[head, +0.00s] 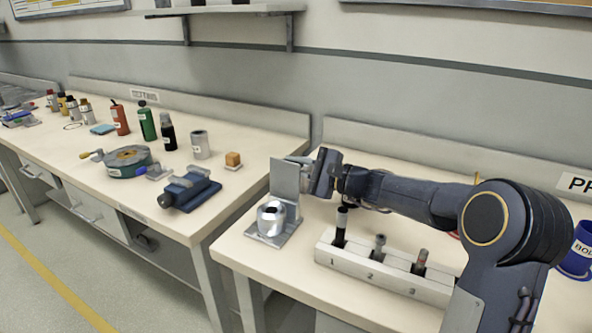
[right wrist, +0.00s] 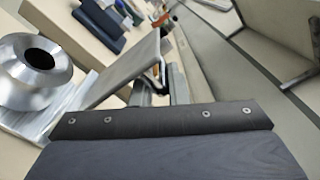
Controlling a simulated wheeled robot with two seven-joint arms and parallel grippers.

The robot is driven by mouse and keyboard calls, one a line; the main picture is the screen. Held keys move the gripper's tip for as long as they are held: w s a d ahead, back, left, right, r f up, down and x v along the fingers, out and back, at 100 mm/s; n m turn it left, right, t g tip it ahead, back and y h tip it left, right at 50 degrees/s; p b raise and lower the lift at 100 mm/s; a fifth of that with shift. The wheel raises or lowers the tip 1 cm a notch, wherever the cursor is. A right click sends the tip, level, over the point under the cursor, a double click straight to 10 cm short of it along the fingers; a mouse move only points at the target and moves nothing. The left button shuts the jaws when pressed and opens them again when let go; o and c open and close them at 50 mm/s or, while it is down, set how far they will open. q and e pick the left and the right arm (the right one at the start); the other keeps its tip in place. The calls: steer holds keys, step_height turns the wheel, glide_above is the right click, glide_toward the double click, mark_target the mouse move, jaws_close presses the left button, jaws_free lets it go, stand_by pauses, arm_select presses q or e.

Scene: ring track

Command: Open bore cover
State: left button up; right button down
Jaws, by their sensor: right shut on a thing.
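The bore cover (head: 284,180) is a flat grey plate. It stands about upright at the back of a metal base (head: 283,236), on the right-hand bench. The round silver bore piece (head: 270,218) sits on the base in front of it. In the right wrist view the dark bore hole (right wrist: 41,52) is uncovered, and the cover (right wrist: 125,70) stands tilted beside it. My right gripper (head: 298,161) is shut at the cover's upper right edge; its fingers (right wrist: 155,85) are partly hidden. My left gripper is out of view.
A white block with numbered slots (head: 385,272) holding dark cylinders stands below my right arm. A blue mug (head: 580,252) is at the far right. The left bench carries a blue vise (head: 190,190), a round turntable (head: 128,160) and several bottles. A gap separates the benches.

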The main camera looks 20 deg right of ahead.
steer(key=c, duration=1.6)
jaws_free()
steer(key=shift+r, duration=0.6)
steer(key=shift+o, duration=0.4)
steer(key=shift+f, duration=0.2)
steer(key=v, duration=0.8)
